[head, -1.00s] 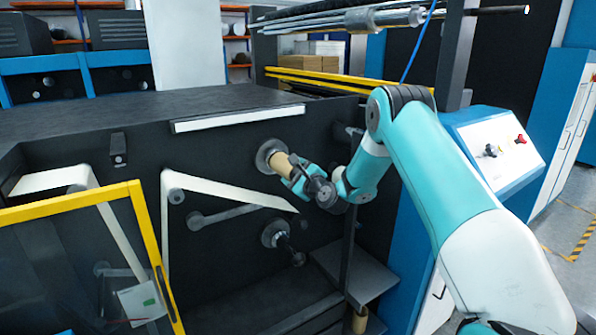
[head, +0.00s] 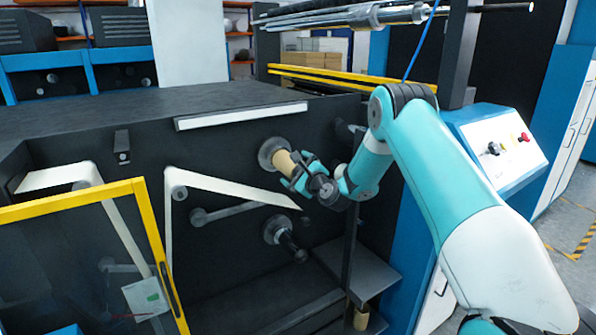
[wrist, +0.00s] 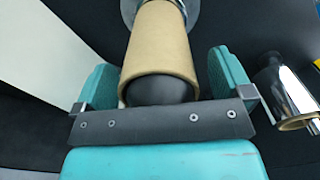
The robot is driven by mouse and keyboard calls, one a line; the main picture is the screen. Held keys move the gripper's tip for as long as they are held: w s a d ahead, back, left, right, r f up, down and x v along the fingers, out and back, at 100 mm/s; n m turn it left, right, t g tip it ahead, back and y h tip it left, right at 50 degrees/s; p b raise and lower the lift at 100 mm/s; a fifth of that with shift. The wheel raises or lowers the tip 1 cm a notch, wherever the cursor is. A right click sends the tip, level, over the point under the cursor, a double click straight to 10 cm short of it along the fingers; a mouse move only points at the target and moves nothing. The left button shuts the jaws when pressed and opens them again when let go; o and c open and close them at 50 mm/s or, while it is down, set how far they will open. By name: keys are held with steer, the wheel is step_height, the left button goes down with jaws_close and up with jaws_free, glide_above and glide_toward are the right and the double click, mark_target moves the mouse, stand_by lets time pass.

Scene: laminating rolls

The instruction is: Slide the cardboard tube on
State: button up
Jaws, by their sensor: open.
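The tan cardboard tube (head: 284,163) sits on the upper spindle of the dark machine face, its far end close to the round grey flange (head: 268,150). In the wrist view the tube (wrist: 160,45) runs away from me to the metal flange (wrist: 188,8); a dark rounded core fills its near end. My gripper (head: 295,172) is at the tube's near end. In the wrist view its teal fingers stand open on both sides of the tube, with gaps showing at both sides.
A lower spindle (head: 279,233) sticks out bare below. White film (head: 235,190) runs left of the tube. A yellow-framed guard (head: 150,235) stands at lower left. A grey shelf (head: 358,270) is at lower right. A shiny cylinder with a tan rim (wrist: 283,88) shows right in the wrist view.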

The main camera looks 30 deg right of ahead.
steer(key=shift+w+r, duration=0.15)
steer(key=shift+r, duration=0.15)
steer(key=shift+f, duration=0.15)
steer(key=s+b, duration=1)
steer(key=s, duration=0.7)
steer(key=shift+s+d+b, duration=0.25)
steer(key=shift+s+b, duration=0.1)
steer(key=shift+b, duration=0.05)
steer(key=s+a+r+n+g+y, duration=0.1)
steer(key=s+a+n+g+y, duration=0.2)
steer(key=a+n, duration=0.4)
steer(key=s+a+n+g+y, duration=0.25)
steer(key=a+n+y, duration=0.2)
steer(key=a, duration=0.45)
steer(key=s+a+r+n+g+y, duration=0.1)
steer(key=s+a+n+g+y, duration=0.1)
steer(key=a+n+g, duration=0.4)
steer(key=s+a+f+n+g+h, duration=0.1)
steer(key=s+a+f+n+g, duration=0.15)
steer(key=s+a+n, duration=0.6)
steer(key=s+d+n+g+h, duration=0.2)
steer(key=s+n, duration=0.2)
steer(key=s, duration=0.2)
steer(key=s+d+n+g+h, duration=0.2)
steer(key=s+n+h, duration=0.1)
steer(key=s, duration=0.4)
steer(key=shift+s+n, duration=0.25)
steer(key=shift+n, duration=0.15)
